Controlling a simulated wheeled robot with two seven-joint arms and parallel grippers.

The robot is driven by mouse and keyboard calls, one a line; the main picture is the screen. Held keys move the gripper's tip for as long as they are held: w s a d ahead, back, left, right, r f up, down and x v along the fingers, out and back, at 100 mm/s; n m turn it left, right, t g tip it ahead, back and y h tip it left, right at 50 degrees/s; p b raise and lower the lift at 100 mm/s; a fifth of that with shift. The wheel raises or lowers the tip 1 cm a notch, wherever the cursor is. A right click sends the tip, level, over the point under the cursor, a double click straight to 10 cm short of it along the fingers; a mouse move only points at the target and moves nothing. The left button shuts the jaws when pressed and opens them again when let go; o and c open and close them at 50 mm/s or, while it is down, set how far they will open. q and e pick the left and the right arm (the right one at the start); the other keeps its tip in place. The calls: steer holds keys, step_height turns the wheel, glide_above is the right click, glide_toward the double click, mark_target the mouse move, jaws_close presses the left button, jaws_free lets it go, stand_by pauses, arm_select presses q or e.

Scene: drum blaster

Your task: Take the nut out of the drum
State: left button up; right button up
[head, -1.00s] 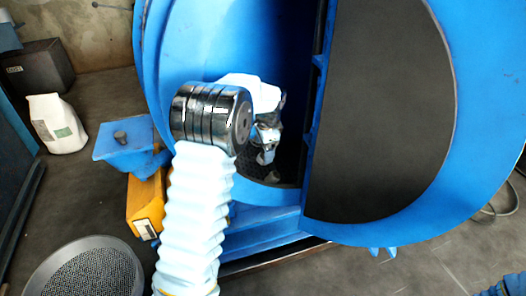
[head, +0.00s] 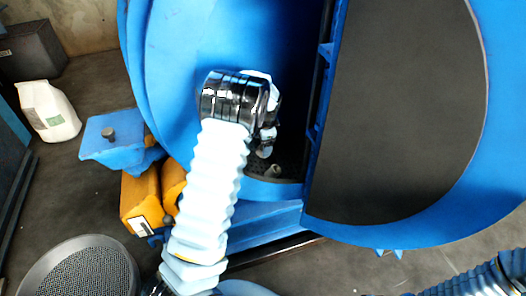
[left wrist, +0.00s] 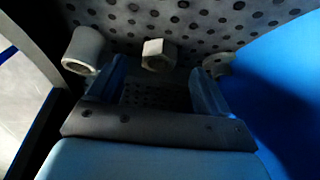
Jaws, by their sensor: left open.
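The blue drum (head: 165,70) stands open, with a dark interior. My left gripper (head: 264,146) is inside the opening, pointing down at the drum's floor, and partly hidden by my own arm. In the left wrist view its two fingers (left wrist: 157,72) are spread with nothing between them. A grey hexagonal nut (left wrist: 158,55) lies on the perforated drum surface just beyond the fingertips, roughly centred between them and apart from them. In the head view a small grey piece (head: 274,170) lies below the gripper; I cannot tell which piece it is. My right gripper is not in view.
A grey tube (left wrist: 86,50) lies left of the nut, and a ring-like piece (left wrist: 218,64) lies right of it, close to the right finger. A round mesh sieve (head: 85,270) is at lower left.

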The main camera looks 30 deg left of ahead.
arm_select(q)
steer(key=x, duration=0.4)
steer(key=shift+w+d+f, duration=0.2)
steer(key=shift+w+f, duration=0.05)
steer(key=shift+w, duration=0.05)
steer(key=shift+r, duration=0.1)
steer(key=c, duration=1.3)
steer(key=w+a+v, duration=0.1)
steer(key=v, duration=0.8)
steer(key=shift+w+a+r, duration=0.2)
steer(key=shift+a+r, duration=0.1)
steer(key=shift+r, duration=0.3)
